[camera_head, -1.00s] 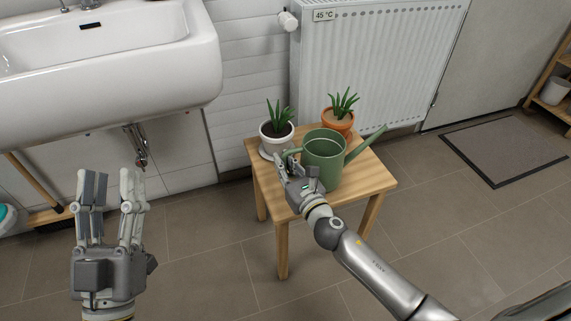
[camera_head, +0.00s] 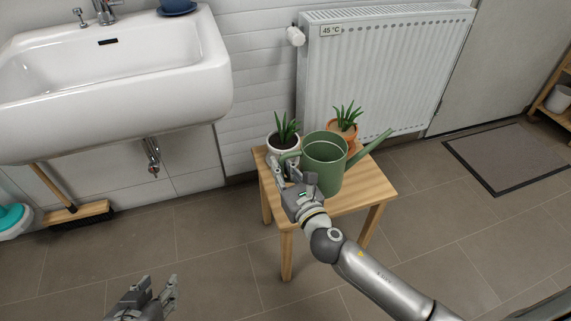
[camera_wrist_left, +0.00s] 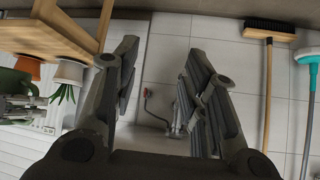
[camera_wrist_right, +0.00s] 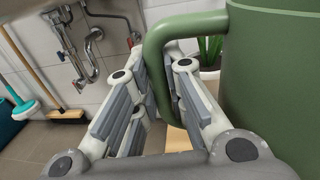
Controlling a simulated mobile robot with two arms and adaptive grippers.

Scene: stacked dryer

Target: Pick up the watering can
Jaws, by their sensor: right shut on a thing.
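The green watering can (camera_head: 325,172) is upright over the wooden stool (camera_head: 372,190), its spout pointing right. I cannot tell for sure whether its base is clear of the stool top. My right gripper (camera_head: 290,172) is shut on the can's handle at its left side. In the right wrist view the green handle (camera_wrist_right: 158,70) passes between the fingers, and the can's body (camera_wrist_right: 275,75) fills the right side. My left gripper (camera_head: 158,285) is low at the bottom edge, open and empty; its spread fingers show in the left wrist view (camera_wrist_left: 158,85).
A white-potted plant (camera_head: 284,148) and a terracotta-potted plant (camera_head: 343,128) stand behind the can on the stool. A radiator (camera_head: 385,70) is behind them. A sink (camera_head: 120,90) and a broom (camera_head: 75,214) are at left. The floor in front is clear.

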